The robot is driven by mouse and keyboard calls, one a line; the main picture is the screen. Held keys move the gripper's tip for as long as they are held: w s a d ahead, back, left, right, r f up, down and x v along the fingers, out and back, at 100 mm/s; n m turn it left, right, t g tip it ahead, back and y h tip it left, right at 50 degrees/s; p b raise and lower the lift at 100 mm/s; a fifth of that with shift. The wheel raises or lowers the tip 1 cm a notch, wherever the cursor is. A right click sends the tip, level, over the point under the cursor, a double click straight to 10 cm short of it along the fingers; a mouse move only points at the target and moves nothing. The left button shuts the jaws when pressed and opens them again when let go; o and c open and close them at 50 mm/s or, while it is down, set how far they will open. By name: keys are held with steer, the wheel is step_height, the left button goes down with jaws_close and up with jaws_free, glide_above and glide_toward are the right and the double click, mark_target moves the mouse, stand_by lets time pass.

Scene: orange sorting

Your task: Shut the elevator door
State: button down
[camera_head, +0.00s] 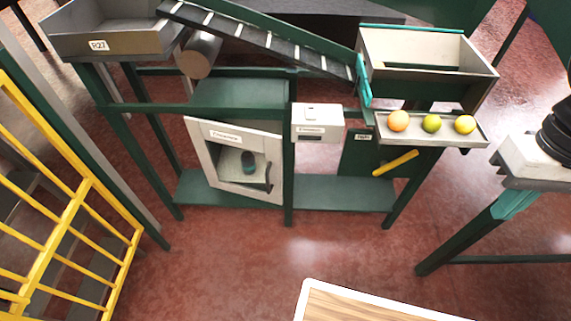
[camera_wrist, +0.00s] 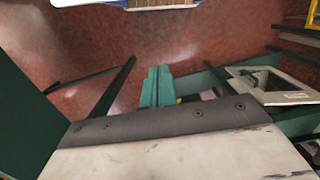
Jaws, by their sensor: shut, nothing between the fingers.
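The elevator door (camera_head: 235,190) is a pale grey framed panel with a label on top and a dark handle (camera_head: 268,178) on its right side. It stands at an angle to the green stand and looks ajar, with its handle side swung outward. A dark teal item (camera_head: 248,162) shows within its frame. The door (camera_wrist: 290,97) is also at the right of the wrist view. My gripper (camera_head: 514,204) is at the right of the head view, far from the door. Its teal fingers (camera_wrist: 155,88) are together and empty.
A tray (camera_head: 447,142) with two oranges and a green fruit stands right of the label box (camera_head: 318,122). A yellow bar (camera_head: 396,163) sticks out below it. A yellow railing (camera_head: 70,215) is at left, a wood-topped table (camera_head: 365,305) in front. Red floor between is clear.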

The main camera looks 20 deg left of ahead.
steer(key=w+a+f+n, duration=0.2)
steer(key=w+a+f, duration=0.15)
steer(key=f, duration=0.25)
steer(key=w+a+f+n, duration=0.2)
steer(key=w+a+f, duration=0.1)
steer(key=a+f, duration=0.25)
steer(key=n+t+y, duration=1.3)
steer(key=n+t, duration=0.1)
steer(key=n, duration=0.7)
glide_toward(277, 159)
steer(key=a, duration=0.4)
steer(key=w, duration=0.3)
steer(key=shift+w, duration=0.55)
